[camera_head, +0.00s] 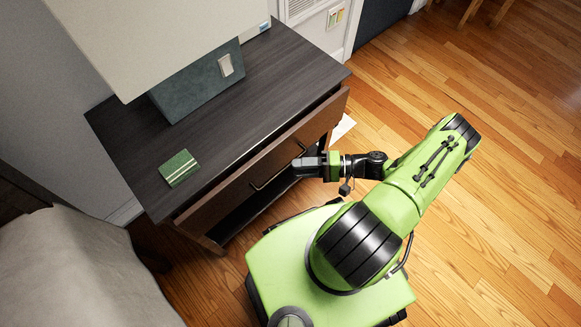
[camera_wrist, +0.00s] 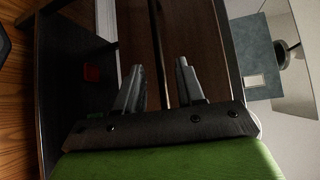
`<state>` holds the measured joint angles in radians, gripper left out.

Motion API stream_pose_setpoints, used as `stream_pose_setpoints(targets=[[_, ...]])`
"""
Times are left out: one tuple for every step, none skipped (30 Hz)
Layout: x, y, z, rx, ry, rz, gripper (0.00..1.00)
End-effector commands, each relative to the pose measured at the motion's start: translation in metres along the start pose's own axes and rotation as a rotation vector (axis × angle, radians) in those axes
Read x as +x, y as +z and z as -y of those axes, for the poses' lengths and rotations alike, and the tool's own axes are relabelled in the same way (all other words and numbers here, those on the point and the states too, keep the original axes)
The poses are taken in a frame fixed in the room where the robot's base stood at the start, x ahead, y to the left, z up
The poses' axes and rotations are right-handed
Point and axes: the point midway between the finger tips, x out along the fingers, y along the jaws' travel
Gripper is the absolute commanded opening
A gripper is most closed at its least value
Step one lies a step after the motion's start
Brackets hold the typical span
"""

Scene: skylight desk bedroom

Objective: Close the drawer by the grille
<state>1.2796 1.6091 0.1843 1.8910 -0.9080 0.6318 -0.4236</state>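The dark wooden nightstand has a drawer (camera_head: 235,185) with a brown front. The drawer stands a little open, with a narrow gap between its front and the top. The grille (camera_head: 299,8) is a white vent low on the wall behind the nightstand. My gripper (camera_head: 299,166) is at the drawer front, near the right part of its thin dark handle (camera_head: 270,178). In the wrist view my gripper (camera_wrist: 158,68) has its two fingers apart, with the handle bar (camera_wrist: 158,30) running between them. I cannot tell whether either finger touches the bar.
On the nightstand top are a lamp with a blue-grey base (camera_head: 200,82) and a green card-like item (camera_head: 179,168). A bed (camera_head: 70,270) is at lower left. A red item (camera_wrist: 92,73) shows beneath the drawer. Wooden floor (camera_head: 480,130) is clear at right.

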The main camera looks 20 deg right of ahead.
Motion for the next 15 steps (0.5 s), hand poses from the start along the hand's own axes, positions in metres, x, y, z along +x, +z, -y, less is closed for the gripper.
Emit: stream_pose_setpoints(targets=[[0.011, 0.001, -0.001, 0.003, -0.001, 0.005, 0.38], [0.017, 0.001, -0.002, 0.003, 0.001, 0.004, 0.38], [0.023, 0.001, -0.002, 0.002, 0.001, 0.004, 0.38], [0.026, 0.000, -0.002, 0.002, 0.001, 0.002, 0.38], [0.029, 0.000, -0.001, 0.001, 0.000, 0.002, 0.38], [0.033, 0.000, -0.001, 0.001, 0.000, 0.001, 0.38], [0.034, 0.000, -0.001, 0.001, 0.001, 0.001, 0.38], [0.035, 0.000, -0.001, 0.001, 0.001, 0.000, 0.38], [0.036, 0.000, -0.001, 0.001, 0.001, 0.000, 0.38], [0.036, 0.000, -0.001, 0.001, 0.001, 0.000, 0.38], [0.036, 0.000, -0.001, 0.001, 0.001, -0.001, 0.38], [0.036, 0.000, 0.000, 0.001, 0.001, -0.001, 0.38], [0.036, 0.000, 0.000, 0.001, 0.001, -0.001, 0.38], [0.036, 0.000, 0.000, 0.001, 0.001, -0.001, 0.38], [0.036, 0.000, 0.000, 0.001, 0.001, -0.001, 0.37]])
